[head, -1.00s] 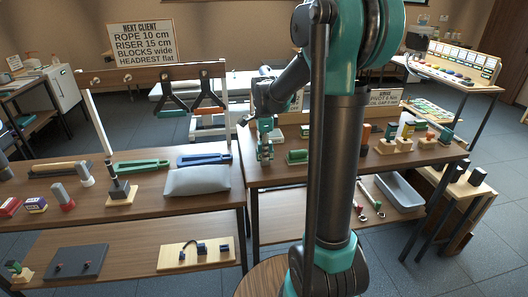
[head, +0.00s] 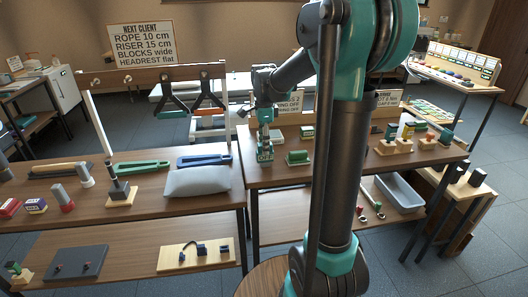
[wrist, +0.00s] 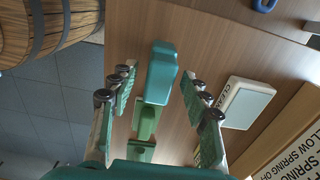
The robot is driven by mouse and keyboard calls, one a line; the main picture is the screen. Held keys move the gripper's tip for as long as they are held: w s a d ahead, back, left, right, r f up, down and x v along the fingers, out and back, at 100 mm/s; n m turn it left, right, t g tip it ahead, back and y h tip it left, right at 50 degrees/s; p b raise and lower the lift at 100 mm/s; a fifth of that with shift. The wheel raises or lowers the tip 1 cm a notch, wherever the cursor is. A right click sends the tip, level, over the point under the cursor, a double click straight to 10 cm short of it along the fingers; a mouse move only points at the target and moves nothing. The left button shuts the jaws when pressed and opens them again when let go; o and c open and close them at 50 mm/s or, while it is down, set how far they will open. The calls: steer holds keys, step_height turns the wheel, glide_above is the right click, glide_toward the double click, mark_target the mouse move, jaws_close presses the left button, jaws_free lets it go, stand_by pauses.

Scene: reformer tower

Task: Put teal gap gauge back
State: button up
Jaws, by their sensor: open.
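A teal block (wrist: 161,73), which looks like the gap gauge, stands on the wooden table between the spread fingers of my gripper (wrist: 152,92) in the wrist view. My gripper is open, with a gap visible on both sides of the block. In the head view my gripper (head: 265,150) points down at the left end of the middle table, and I cannot separate the block from the fingers there. A green block on a base (head: 298,157) stands just to the right of it. Green parts (wrist: 144,122) also show below the teal block in the wrist view.
A grey cushion (head: 196,181) lies on the left table. Several small blocks on wooden bases (head: 393,146) stand farther right. Bare tabletop shows around the teal block.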

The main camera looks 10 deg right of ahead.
step_height(320, 180, up, 8)
steer(key=shift+r, duration=0.15)
stand_by(0.4)
